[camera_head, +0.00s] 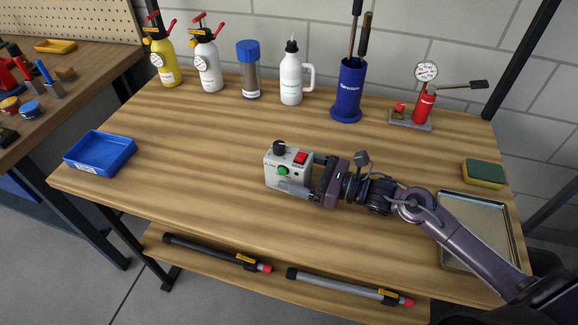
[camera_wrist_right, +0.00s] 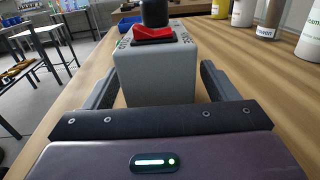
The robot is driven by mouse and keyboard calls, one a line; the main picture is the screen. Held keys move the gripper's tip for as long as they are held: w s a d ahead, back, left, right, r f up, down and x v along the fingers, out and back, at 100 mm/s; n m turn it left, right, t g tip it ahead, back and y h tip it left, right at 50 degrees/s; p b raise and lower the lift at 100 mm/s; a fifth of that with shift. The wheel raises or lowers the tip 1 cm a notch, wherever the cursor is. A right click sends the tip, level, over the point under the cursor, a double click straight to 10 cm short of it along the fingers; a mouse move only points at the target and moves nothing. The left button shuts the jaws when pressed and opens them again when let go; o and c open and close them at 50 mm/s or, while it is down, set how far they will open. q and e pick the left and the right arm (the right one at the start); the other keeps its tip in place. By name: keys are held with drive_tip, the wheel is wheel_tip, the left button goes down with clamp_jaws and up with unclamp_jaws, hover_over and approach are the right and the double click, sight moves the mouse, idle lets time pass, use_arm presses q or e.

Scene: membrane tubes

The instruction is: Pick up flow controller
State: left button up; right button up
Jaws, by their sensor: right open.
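The flow controller (camera_head: 284,168) is a grey box on the middle of the wooden table, with a black knob, a red switch and a green button. In the right wrist view the flow controller (camera_wrist_right: 158,75) stands upright between the fingers, its red switch and black knob on top. My right gripper (camera_head: 305,175) reaches in from the right at the box. In the wrist view my right gripper (camera_wrist_right: 157,88) is open, with one finger on each side of the box and a gap visible at the right finger. My left gripper is not in view.
A blue tray (camera_head: 100,152) lies at the left. Spray bottles, a white jug (camera_head: 291,80), a blue holder (camera_head: 348,92) and a red hand pump (camera_head: 424,106) line the back. A metal tray (camera_head: 443,215) and sponge (camera_head: 484,173) are at the right. Two tubes (camera_head: 218,252) lie on the lower shelf.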

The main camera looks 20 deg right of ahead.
drive_tip(key=x, duration=0.2)
drive_tip(key=shift+w+a, duration=0.15)
drive_tip(key=shift+a, duration=0.1)
drive_tip(key=c, duration=1.1)
drive_tip(key=shift+c, duration=0.9)
drive_tip(key=shift+r, duration=0.15)
